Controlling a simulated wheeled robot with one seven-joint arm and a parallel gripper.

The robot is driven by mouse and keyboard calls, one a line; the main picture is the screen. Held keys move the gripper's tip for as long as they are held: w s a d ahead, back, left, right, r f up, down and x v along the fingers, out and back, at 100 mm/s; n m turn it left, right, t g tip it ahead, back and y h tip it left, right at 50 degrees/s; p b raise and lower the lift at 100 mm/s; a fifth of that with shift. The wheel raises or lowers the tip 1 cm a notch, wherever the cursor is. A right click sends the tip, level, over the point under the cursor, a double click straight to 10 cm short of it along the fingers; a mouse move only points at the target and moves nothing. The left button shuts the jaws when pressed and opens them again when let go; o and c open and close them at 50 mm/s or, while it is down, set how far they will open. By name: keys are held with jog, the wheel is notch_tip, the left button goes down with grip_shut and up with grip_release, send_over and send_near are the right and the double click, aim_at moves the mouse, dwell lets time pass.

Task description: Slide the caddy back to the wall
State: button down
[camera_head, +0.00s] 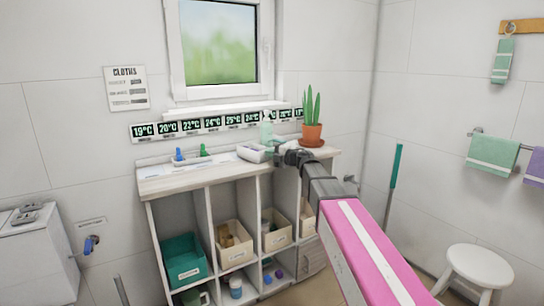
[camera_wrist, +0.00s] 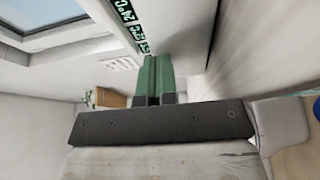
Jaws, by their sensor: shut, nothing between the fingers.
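A small white tub, likely the caddy (camera_head: 251,153), sits on the pale counter (camera_head: 190,181) below the window. It appears a little in front of the back wall; the exact gap is hard to judge. My gripper (camera_head: 281,147) is at its right side, close to it; I cannot tell whether they touch. In the wrist view my gripper's green fingers (camera_wrist: 157,80) are together with nothing between them. The caddy cannot be clearly made out in the wrist view.
A pale green pump bottle (camera_head: 267,128) stands behind the caddy. A potted plant (camera_head: 312,130) is on the counter's right end. Small blue (camera_head: 179,155) and green (camera_head: 203,150) items lie to the left. A temperature strip (camera_head: 212,123) runs along the wall.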

dwell(0.3)
jog(key=w, duration=0.2)
jog(key=w+a, duration=0.1)
jog(key=w, duration=0.3)
jog(key=shift+a, duration=0.25)
jog(key=shift+s, duration=0.15)
